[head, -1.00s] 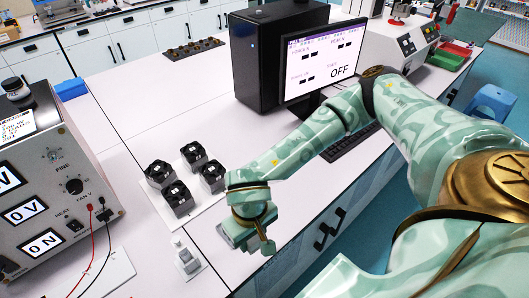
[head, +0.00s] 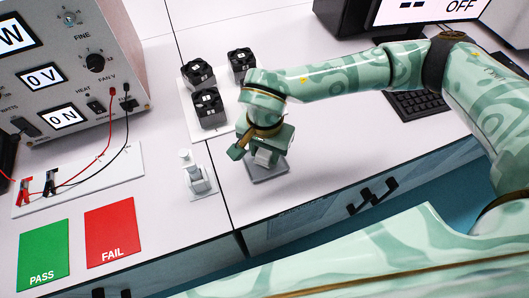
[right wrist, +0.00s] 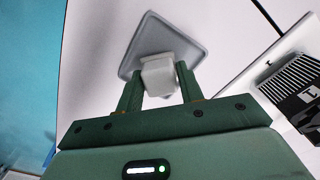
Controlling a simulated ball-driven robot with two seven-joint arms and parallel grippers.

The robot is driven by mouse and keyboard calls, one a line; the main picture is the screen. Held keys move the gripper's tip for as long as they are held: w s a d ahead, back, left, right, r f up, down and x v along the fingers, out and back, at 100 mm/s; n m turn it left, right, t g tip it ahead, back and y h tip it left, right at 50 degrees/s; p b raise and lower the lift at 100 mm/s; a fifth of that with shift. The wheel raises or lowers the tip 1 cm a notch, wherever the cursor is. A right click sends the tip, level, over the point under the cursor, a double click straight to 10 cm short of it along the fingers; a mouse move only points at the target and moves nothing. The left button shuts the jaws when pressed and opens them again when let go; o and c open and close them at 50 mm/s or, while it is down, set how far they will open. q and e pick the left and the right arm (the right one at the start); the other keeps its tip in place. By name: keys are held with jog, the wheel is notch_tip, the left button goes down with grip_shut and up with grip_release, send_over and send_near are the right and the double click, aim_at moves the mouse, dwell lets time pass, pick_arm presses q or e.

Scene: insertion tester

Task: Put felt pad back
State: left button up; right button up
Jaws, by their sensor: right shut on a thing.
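The felt pad, taken to be a grey square plate (head: 268,169) with a pale block on top, is at the worktop's front part. In the right wrist view the grey plate (right wrist: 185,40) lies beyond the fingers. My right gripper (head: 263,157) is over it, with the pale block between its two fingers (right wrist: 160,84). The fingers are shut on that block. I cannot tell whether the plate touches the worktop. My left gripper is not in view.
Black fan units (head: 208,107) stand on a white plate behind and left. A white lever fixture (head: 194,178) stands just left of the gripper. Green PASS (head: 43,255) and red FAIL (head: 112,232) mats lie front left. A power supply (head: 66,60) and keyboard (head: 416,104) flank the space.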

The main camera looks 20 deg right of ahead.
aim_at(265, 151)
jog(key=shift+f, duration=0.7)
jog(key=shift+f, duration=0.1)
jog(key=o, duration=0.9)
jog(key=shift+o, duration=0.2)
notch_tip(265, 151, up, 12)
jog(key=p, duration=0.3)
jog(key=shift+r, duration=0.2)
